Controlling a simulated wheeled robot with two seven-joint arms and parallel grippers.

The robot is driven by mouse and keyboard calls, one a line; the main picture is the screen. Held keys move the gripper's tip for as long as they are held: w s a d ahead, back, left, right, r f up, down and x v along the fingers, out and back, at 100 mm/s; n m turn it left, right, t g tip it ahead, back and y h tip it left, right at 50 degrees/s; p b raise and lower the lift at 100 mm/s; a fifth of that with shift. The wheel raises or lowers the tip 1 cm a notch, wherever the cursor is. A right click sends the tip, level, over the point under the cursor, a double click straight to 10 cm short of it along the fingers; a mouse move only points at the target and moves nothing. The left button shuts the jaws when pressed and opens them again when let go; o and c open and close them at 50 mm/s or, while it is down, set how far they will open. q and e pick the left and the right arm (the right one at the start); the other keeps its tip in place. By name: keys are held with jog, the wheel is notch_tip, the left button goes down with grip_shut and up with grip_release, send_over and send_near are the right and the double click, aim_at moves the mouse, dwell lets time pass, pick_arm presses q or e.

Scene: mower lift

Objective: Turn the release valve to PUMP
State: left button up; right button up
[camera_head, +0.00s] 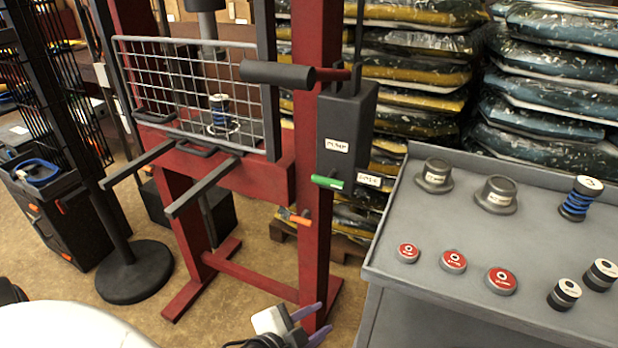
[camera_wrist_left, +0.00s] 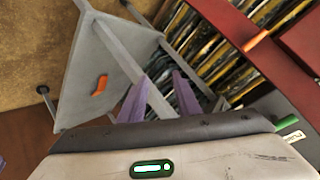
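The release valve's green handle (camera_head: 327,182) sticks out at the bottom of the dark grey pump box (camera_head: 349,125) on the red press post. It points left in the head view, below a white label (camera_head: 337,146) that seems to read PUMP. A second label (camera_head: 369,180) sits to its right, too small to read surely. The green handle (camera_wrist_left: 287,122) also shows at the right edge of the left wrist view. My left gripper (camera_head: 312,324) is low in front of the post, below and apart from the handle. Its purple fingers (camera_wrist_left: 160,95) are spread and empty. My right gripper is not seen.
A black pump lever (camera_head: 278,74) juts left from the box. An orange-handled part (camera_head: 294,216) is on the post below the valve. A grey cart (camera_head: 480,257) with weights and discs stands right. Two grey bars (camera_head: 202,187) jut out at left.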

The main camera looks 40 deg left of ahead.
pick_arm(q)
jog(key=w+a+r+m+t+y, duration=0.1)
jog(key=w+a+r+m+t, duration=0.1)
jog(key=w+a+r, duration=0.4)
jog(key=m+t+y+b, duration=0.1)
jog(key=m+t+y, duration=0.2)
jog(key=m+t, duration=0.1)
send_near(326, 183)
jog(key=x, duration=1)
jog(key=shift+w, duration=0.35)
jog(key=shift+w+a+n, duration=0.1)
jog(key=shift+w+n, duration=0.2)
jog(key=shift+w, duration=0.05)
jog(key=shift+c, duration=0.3)
